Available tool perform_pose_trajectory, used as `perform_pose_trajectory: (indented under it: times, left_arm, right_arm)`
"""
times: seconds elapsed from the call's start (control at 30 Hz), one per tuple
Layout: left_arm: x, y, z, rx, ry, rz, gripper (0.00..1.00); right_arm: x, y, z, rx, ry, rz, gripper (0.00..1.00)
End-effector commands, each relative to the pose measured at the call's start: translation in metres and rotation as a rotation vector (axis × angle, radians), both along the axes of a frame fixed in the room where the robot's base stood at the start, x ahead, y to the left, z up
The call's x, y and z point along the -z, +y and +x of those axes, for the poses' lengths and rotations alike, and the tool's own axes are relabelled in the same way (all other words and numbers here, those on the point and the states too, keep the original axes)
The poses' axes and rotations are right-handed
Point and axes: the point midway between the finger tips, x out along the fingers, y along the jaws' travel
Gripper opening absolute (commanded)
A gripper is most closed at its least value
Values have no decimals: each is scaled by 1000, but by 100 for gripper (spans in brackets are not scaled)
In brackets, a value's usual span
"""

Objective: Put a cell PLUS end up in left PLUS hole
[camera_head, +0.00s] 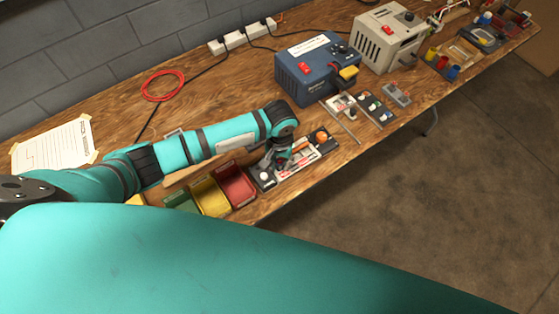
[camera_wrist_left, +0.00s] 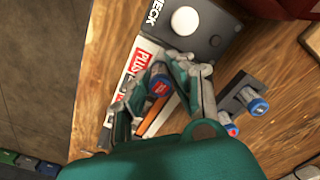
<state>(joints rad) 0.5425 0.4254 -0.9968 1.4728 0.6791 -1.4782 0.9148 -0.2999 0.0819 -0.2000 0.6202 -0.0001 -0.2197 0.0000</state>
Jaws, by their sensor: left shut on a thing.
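My left gripper (camera_head: 283,158) is over the small station near the table's front edge. In the left wrist view its fingers (camera_wrist_left: 165,80) are shut on a blue cell (camera_wrist_left: 158,86) with a red mark on the end facing the camera. The cell is in front of a white panel (camera_wrist_left: 140,62) with red "PLUS" lettering; whether it touches the panel or is in a hole I cannot tell. The holes are hidden by the gripper and cell. My right gripper is not in view.
A dark "CHECK" box (camera_wrist_left: 214,32) with a white dome adjoins the panel. Red (camera_head: 237,185), yellow (camera_head: 211,198) and green bins stand left of the station. A blue charger unit (camera_head: 315,72) stands behind. A large teal part of mine covers the foreground.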

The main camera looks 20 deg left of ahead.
Motion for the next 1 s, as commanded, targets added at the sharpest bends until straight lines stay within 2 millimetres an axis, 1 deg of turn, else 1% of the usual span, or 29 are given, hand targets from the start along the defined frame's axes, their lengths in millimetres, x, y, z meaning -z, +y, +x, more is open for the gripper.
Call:
perform_pose_trajectory:
  times: [0.8, 0.83, 1.0]
  left_arm:
    - [5, 1, 0, 0, 0, 1, 0]
    - [5, 1, 0, 0, 0, 1, 24]
    - [5, 1, -1, -1, 2, 3, 46]
  right_arm:
    - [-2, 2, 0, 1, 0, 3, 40]
    - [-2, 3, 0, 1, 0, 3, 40]
    - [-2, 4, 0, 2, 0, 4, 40]
